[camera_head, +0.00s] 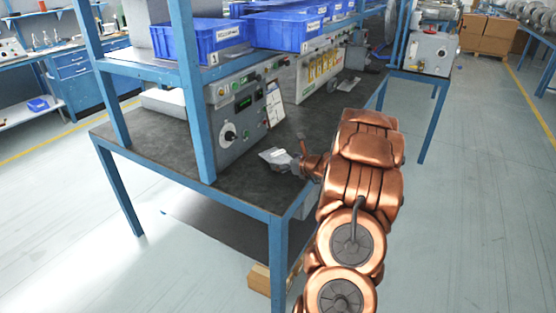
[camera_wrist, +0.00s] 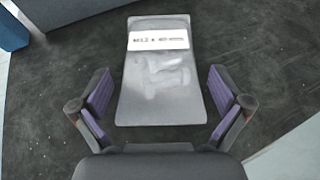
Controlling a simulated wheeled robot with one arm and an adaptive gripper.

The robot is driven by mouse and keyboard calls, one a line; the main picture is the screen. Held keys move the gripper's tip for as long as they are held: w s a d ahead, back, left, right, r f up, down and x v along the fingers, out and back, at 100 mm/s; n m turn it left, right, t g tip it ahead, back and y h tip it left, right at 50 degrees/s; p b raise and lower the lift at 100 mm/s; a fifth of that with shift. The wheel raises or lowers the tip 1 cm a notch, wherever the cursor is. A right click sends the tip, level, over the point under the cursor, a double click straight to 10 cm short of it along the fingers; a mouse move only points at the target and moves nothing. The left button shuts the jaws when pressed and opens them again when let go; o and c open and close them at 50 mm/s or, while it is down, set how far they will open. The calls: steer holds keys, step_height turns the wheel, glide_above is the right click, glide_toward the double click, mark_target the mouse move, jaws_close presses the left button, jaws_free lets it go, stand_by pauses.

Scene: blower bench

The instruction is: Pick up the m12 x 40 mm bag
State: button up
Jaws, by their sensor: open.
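The m12 x 40 mm bag (camera_wrist: 162,85) is a clear grey plastic bag with a white printed label across its far end. The label starts with "M12"; the rest is blurred. It lies flat on the dark bench top (camera_wrist: 70,85). My gripper (camera_wrist: 162,97) is open, with its purple-padded fingers to the left and right of the bag's near end and gaps on both sides. In the head view the bag (camera_head: 274,156) lies near the bench's front corner, with my gripper (camera_head: 298,163) at its right side.
A grey control box (camera_head: 240,110) with dials stands behind the bag, next to a blue bench post (camera_head: 190,90). Blue bins (camera_head: 200,40) sit on the shelf above. A white printed sheet (camera_head: 274,103) leans by the box. The bench top left of the bag is clear.

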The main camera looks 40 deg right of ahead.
steer(key=shift+w+f, duration=0.25)
steer(key=shift+w, duration=0.3)
steer(key=c, duration=1.5)
steer(key=shift+r, duration=0.15)
